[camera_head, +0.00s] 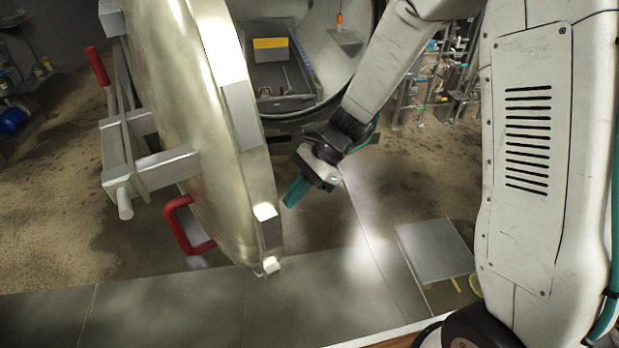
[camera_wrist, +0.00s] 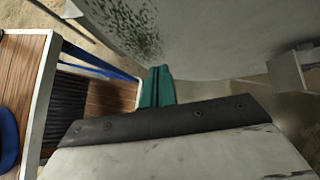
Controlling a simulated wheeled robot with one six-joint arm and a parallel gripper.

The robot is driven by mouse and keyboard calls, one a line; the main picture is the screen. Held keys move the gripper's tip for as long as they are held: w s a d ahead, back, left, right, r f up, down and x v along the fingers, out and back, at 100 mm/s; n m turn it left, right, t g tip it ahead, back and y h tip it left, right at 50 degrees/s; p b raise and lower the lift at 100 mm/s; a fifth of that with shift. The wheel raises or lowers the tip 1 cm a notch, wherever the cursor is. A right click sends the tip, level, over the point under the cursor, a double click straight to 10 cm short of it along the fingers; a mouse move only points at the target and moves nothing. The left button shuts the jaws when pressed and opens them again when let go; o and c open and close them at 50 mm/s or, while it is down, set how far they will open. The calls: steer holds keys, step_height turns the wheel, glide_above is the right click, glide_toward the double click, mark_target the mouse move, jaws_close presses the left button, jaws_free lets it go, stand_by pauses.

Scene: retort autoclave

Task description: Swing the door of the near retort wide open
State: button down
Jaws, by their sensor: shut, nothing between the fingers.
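The near retort's round metal door (camera_head: 190,90) stands swung out from the vessel, seen nearly edge-on in the head view. A red handle (camera_head: 188,228) sits low on its outer face. The retort opening (camera_head: 330,65) shows behind it, with a yellow block (camera_head: 271,50) and a tray inside. My gripper (camera_head: 294,193), with teal fingers, is shut and empty on the inner side of the door, close to its lower rim. In the wrist view my gripper (camera_wrist: 157,82) is shut below the door's pale, dark-speckled surface (camera_wrist: 200,30). I cannot tell whether the fingers touch it.
Pipes and valves (camera_head: 440,80) stand behind my arm at the right. A grey plate (camera_head: 435,250) lies on the floor at the lower right. Open floor (camera_head: 50,200) lies left of the door. A wooden-decked platform with a white frame (camera_wrist: 45,90) shows in the wrist view.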

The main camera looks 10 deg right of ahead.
steer(key=shift+s+a, duration=0.25)
steer(key=shift+a, duration=0.35)
steer(key=shift+s+a, duration=0.2)
steer(key=shift+a, duration=0.4)
